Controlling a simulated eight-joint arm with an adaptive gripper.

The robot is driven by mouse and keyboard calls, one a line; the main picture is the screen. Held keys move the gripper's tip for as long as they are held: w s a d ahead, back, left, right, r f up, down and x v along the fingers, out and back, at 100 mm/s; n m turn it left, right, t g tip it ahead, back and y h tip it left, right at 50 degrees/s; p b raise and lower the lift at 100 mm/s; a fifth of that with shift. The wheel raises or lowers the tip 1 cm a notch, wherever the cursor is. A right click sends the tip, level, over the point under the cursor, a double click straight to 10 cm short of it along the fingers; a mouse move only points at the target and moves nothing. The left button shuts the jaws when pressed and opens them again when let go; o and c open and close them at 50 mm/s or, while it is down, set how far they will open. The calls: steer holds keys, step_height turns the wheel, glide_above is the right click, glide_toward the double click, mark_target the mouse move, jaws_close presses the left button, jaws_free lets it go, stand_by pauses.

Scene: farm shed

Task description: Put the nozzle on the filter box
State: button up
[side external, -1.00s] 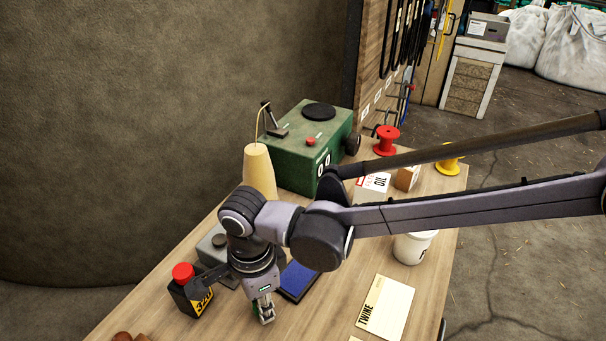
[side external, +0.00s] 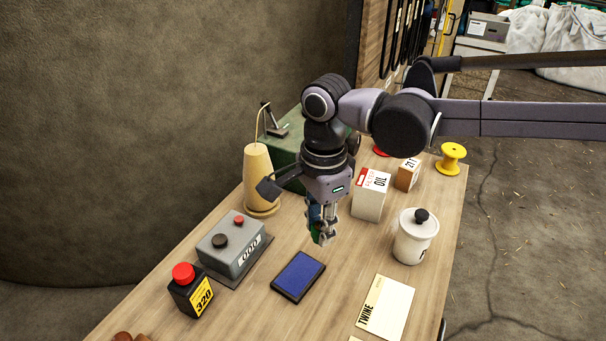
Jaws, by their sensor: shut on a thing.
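My gripper (side external: 322,236) is above the middle of the table, pointing down. It is shut on a small blue and green piece (side external: 316,224), which looks like the nozzle; the fingers partly hide it, so its shape is unclear. The filter box (side external: 368,203) is a white carton with a red mark and "OIL" on its top. It stands upright just right of my gripper, with a gap between them in the picture. Nothing is seen on its top.
A blue pad (side external: 299,275) lies in front of my gripper. A grey counter box (side external: 234,247), a black bottle with red cap (side external: 190,292) and a twine cone (side external: 258,178) stand left. A white lidded pot (side external: 413,240), brown carton (side external: 407,174) and yellow spool (side external: 451,159) stand right.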

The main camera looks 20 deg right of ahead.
steer(key=w+d+r, duration=0.3)
steer(key=d, duration=0.7)
steer(key=w+d+r, duration=0.3)
steer(key=w+d, duration=0.1)
steer(key=d, duration=0.5)
steer(key=w+d+r, duration=0.3)
steer(key=d+r, duration=0.1)
steer(key=d, duration=0.6)
glide_above(374, 179)
steer(key=shift+m, duration=0.3)
step_height(374, 179, down, 7)
steer(key=shift+d, duration=0.1)
steer(key=shift+f, duration=2.1)
steer(key=shift+f, duration=0.15)
steer(key=o, duration=0.9)
